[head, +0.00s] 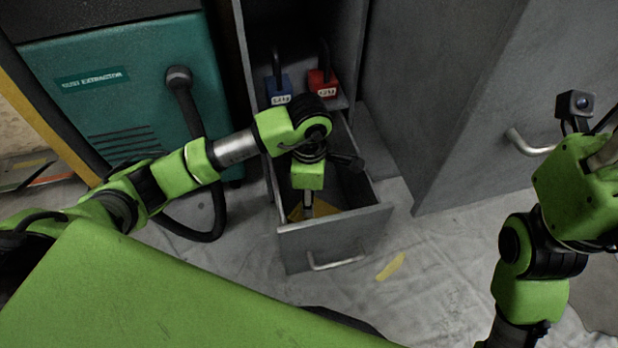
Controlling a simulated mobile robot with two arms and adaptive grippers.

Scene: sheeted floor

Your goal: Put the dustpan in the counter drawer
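The counter drawer (335,240) is pulled open in the middle of the head view, with a bar handle on its grey front. A yellow thing (296,214) lies low inside it, partly hidden by my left gripper and the drawer front. It may be the dustpan, but too little shows to be sure. My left gripper (308,205) points down into the drawer, right over the yellow thing. Its fingertips are too small and hidden to show whether they are open or shut, or touching it. My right arm is at the right edge; its gripper is out of the picture.
A blue padlock (278,91) and a red padlock (322,83) sit on the shelf above the drawer. A teal dust extractor (120,90) with a black hose stands left. A grey cabinet (450,100) stands right. A yellow strip (390,267) lies on the sheeted floor.

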